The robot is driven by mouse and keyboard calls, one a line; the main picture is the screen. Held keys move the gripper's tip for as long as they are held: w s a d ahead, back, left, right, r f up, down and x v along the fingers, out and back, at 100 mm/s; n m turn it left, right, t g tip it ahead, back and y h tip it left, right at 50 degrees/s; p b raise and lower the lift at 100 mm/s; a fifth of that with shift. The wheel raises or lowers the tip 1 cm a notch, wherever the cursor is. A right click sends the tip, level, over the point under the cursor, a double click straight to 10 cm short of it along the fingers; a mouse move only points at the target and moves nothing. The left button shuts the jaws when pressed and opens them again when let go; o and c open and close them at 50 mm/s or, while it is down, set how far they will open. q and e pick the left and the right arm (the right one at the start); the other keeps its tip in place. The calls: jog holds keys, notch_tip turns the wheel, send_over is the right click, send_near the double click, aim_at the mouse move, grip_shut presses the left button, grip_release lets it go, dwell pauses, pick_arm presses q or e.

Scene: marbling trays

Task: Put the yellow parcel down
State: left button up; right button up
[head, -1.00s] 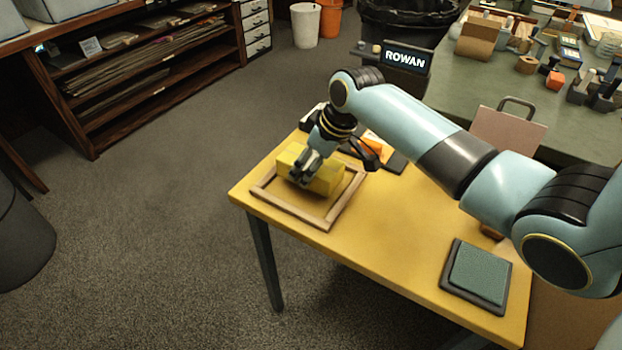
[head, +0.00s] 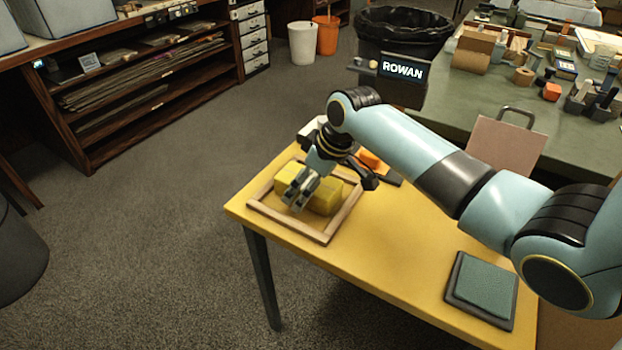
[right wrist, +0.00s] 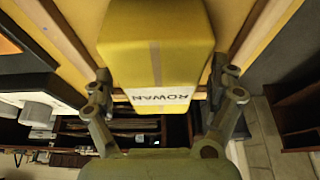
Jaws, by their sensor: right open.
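The yellow parcel (head: 326,196) lies inside a wooden frame (head: 288,224) on the yellow table, near its far left corner. My right gripper (head: 298,194) is over the parcel, with its fingers pointing down and hiding its middle. In the right wrist view the parcel (right wrist: 157,45) shows a "ROWAN" label and a tape strip. There the right gripper (right wrist: 165,82) is open, with one finger on each side of the parcel. My left gripper is not in view.
An orange item (head: 370,159) on a dark tray is behind the frame. A green pad (head: 486,286) lies at the table's near right. A brown bag (head: 503,145) stands toward the back. The table (head: 405,250) is clear between frame and pad.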

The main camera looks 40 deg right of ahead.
jog(key=p+v, duration=0.2)
jog(key=v, duration=1)
jog(key=shift+s, duration=0.1)
